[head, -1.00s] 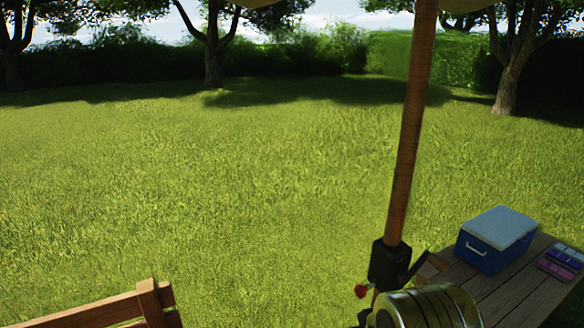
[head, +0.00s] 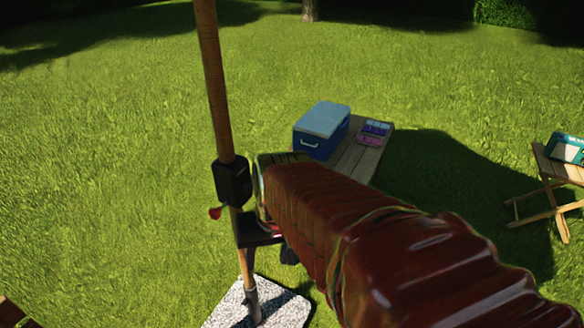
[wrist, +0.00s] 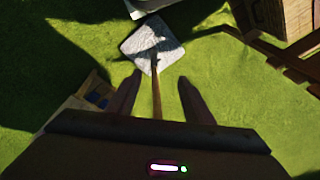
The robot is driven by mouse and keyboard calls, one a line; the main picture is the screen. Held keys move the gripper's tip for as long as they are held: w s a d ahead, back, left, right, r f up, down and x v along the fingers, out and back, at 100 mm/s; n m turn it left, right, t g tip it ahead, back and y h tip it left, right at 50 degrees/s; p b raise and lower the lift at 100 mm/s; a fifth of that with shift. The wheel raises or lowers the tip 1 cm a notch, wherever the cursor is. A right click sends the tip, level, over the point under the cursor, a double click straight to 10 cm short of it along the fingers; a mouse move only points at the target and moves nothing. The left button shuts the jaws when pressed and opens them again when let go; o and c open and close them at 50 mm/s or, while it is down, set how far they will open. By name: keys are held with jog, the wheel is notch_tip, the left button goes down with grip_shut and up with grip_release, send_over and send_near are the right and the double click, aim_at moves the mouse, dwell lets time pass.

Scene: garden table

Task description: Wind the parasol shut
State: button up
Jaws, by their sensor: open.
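The parasol pole (head: 217,90) is a brown wooden shaft that leans slightly and runs down to a speckled stone base (head: 285,307). A black winder housing (head: 232,182) sits on the pole, with a small red knob (head: 214,212) low at its left. The canopy is out of view. My arm reaches in from the lower right, and its end is close to the housing. In the wrist view my gripper (wrist: 160,76) is open, with the pole (wrist: 156,98) and base (wrist: 152,46) showing beyond and between its fingers. I cannot tell whether it touches anything.
A blue cool box (head: 321,131) and purple and blue packs (head: 374,128) stand on a wooden table (head: 352,165) behind my arm. A folding stand with a teal tray (head: 566,148) is at the right. Wooden furniture (wrist: 275,62) shows in the wrist view. Open lawn lies left.

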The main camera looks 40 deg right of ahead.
jog(key=w+d+f+m+t+y, duration=0.2)
jog(key=d+f+m+y, duration=0.2)
jog(key=d+m, duration=0.3)
jog(key=w+d+f+m+t+y, duration=0.2)
jog(key=d+f+m+t+y, duration=0.15)
jog(key=m, duration=0.55)
jog(key=w+d+r+m+t, duration=0.3)
jog(key=d+r+m+t, duration=0.1)
jog(key=d+r+m, duration=0.1)
jog(key=w+d+r+m+t+h, duration=0.1)
jog(key=w+d+r+m+t, duration=0.2)
jog(key=d, duration=0.5)
jog(key=r+m+t, duration=0.1)
jog(key=m+t, duration=0.1)
jog(key=shift+d+r+m, duration=0.15)
jog(key=shift+r+m, duration=0.15)
jog(key=shift+r, duration=0.1)
jog(key=shift+x, duration=6)
jog(key=shift+d+f, duration=0.1)
